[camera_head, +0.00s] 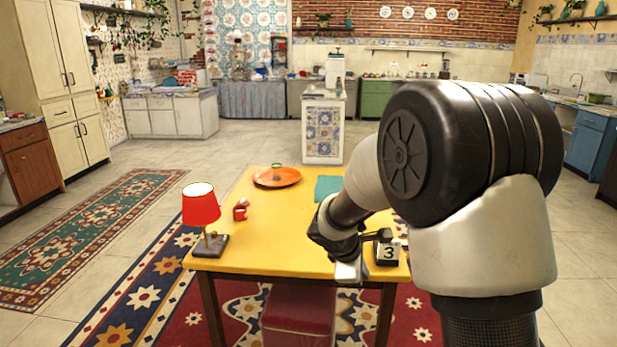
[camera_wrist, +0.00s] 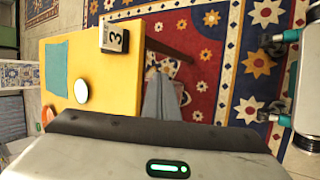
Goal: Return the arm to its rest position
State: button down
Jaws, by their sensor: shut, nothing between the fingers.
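My gripper (camera_head: 350,272) is at the near right edge of the yellow table (camera_head: 270,236), in front of the number block. It points downward and its fingers are shut and empty. In the wrist view, the grey fingers (camera_wrist: 162,98) show against the patterned rug, past the table edge. My arm is bent and hides the table's right side in the head view.
On the table are a red-shaded lamp (camera_head: 201,206), a small red cup (camera_head: 240,210), an orange plate (camera_head: 277,177), a teal cloth (camera_head: 328,187) and a block marked 3 (camera_head: 387,252). A red stool (camera_head: 299,318) stands below the front edge. Open floor lies left.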

jog(key=s+d+r+m+y, duration=0.1)
jog(key=s+d+r+m, duration=0.1)
jog(key=s+r+m, duration=0.4)
jog(key=s+d+r+m, duration=0.3)
jog(key=s+r, duration=0.4)
jog(key=s, duration=0.2)
jog(key=s+a+r+m+y, duration=0.1)
jog(key=s+a+m+y, duration=0.15)
jog(key=s, duration=0.55)
jog(key=s+a+r+m+y, duration=0.15)
jog(key=s+m, duration=0.25)
jog(key=s, duration=0.4)
notch_tip(320, 180, up, 20)
jog(key=p, duration=2)
jog(key=shift+w+r+h, duration=0.15)
jog(key=shift+r+h, duration=0.05)
jog(key=shift+h, duration=0.1)
